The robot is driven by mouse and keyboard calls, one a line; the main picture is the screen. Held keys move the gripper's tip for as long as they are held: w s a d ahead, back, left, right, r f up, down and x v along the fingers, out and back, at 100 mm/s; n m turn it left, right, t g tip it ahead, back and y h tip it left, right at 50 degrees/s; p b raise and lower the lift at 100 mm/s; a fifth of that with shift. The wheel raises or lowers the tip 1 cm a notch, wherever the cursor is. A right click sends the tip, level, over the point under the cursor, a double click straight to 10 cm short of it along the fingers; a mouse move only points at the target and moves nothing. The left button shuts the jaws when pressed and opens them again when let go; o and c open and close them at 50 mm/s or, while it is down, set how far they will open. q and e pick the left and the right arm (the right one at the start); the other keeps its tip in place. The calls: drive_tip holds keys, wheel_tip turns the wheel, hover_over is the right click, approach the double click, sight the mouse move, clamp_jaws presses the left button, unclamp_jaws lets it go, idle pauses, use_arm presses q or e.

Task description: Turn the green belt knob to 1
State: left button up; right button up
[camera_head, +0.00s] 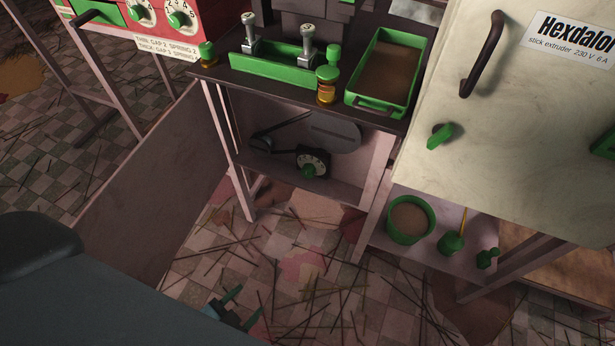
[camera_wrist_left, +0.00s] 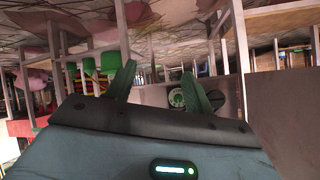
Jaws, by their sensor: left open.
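The green belt knob (camera_head: 309,171) sits at the centre of a dark dial with a pale marked ring (camera_head: 322,160), on the lower shelf under the extruder bench. Its numbers are too small to read, so I cannot tell its setting. A belt runs beside it to a grey pulley (camera_head: 335,133). The dial also shows in the left wrist view (camera_wrist_left: 177,98), between my fingers and beyond them. My left gripper (camera_head: 249,302) has green fingers, is open and empty, and is low in front of the bench, apart from the knob. It also shows in the left wrist view (camera_wrist_left: 163,76). My right gripper is not in view.
A bench leg (camera_head: 232,165) and a brown side panel (camera_head: 150,195) stand left of the shelf. To the right are a cream cabinet (camera_head: 500,110) and a low shelf with a green pot (camera_head: 409,232). Incense sticks litter the tiled floor (camera_head: 300,260).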

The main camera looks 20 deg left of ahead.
use_arm(q)
drive_tip(key=w+d+r+m+t+b, duration=0.1)
drive_tip(key=w+r+m+t+b, duration=0.2)
drive_tip(key=w, duration=1.3)
drive_tip(key=m+t+y, duration=0.1)
drive_tip(key=m+t, duration=0.1)
drive_tip(key=t, duration=0.2)
approach(307, 175)
drive_tip(key=w, duration=0.3)
drive_tip(key=w+b, duration=0.1)
drive_tip(key=w, duration=0.1)
drive_tip(key=w+b, duration=0.1)
drive_tip(key=w, duration=0.2)
drive_tip(key=shift+w+f, duration=0.2)
drive_tip(key=shift+f, duration=0.05)
drive_tip(key=shift+w+d+r, duration=0.1)
drive_tip(key=shift+w, duration=0.6)
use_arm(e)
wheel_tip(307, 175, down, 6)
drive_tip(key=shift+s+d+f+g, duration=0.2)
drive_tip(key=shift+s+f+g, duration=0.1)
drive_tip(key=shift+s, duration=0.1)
use_arm(q)
drive_tip(key=shift+c, duration=0.3)
drive_tip(key=c, duration=0.7)
drive_tip(key=shift+c, duration=1.1)
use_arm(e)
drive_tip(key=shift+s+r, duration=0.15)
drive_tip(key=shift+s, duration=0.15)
